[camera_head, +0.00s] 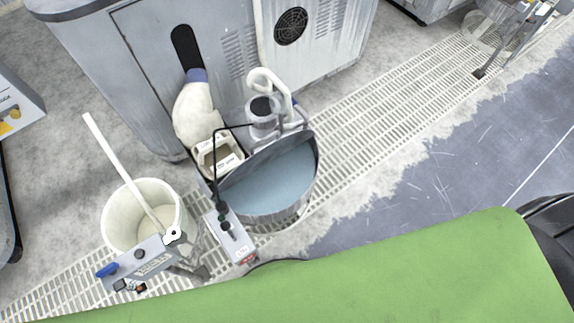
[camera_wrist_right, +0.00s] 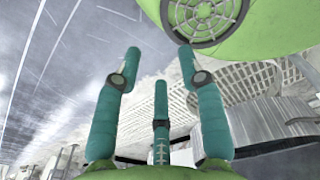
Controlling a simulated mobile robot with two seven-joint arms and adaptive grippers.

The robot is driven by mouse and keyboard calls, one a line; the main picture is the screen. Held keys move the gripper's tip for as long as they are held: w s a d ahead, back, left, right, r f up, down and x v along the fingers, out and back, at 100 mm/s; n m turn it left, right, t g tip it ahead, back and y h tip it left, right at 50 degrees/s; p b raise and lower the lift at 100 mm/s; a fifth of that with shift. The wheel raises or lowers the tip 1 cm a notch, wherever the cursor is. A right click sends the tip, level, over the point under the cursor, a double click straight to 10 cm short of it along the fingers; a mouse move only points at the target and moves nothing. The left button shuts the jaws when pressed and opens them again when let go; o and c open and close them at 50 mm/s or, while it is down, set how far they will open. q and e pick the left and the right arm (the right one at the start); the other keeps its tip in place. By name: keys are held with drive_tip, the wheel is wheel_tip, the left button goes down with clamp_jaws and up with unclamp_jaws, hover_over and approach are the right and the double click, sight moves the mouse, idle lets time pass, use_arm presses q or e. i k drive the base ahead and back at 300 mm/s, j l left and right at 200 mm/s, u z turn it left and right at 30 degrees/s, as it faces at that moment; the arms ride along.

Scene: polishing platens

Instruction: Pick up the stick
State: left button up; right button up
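The stick (camera_head: 117,163) is a long white rod. It leans in a white bucket (camera_head: 111,228) at the lower left of the head view, with its upper end sticking out up and left over the rim. Its lower end is down inside the bucket. My right gripper (camera_wrist_right: 158,56) shows in the right wrist view, with its teal fingers spread apart and nothing between them. The stick is not visible in that view. Neither gripper shows in the head view.
A control box (camera_head: 152,263) sits at the bucket's front. To the right stand a round tank of blue-grey liquid (camera_head: 270,180) and a pump (camera_head: 263,118). Grey cabinets (camera_head: 135,70) stand behind. Floor grating (camera_head: 375,125) runs diagonally; the grey floor (camera_head: 450,190) at right is clear.

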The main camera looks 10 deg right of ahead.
sight(87, 117)
drive_tip(key=u, duration=1.2)
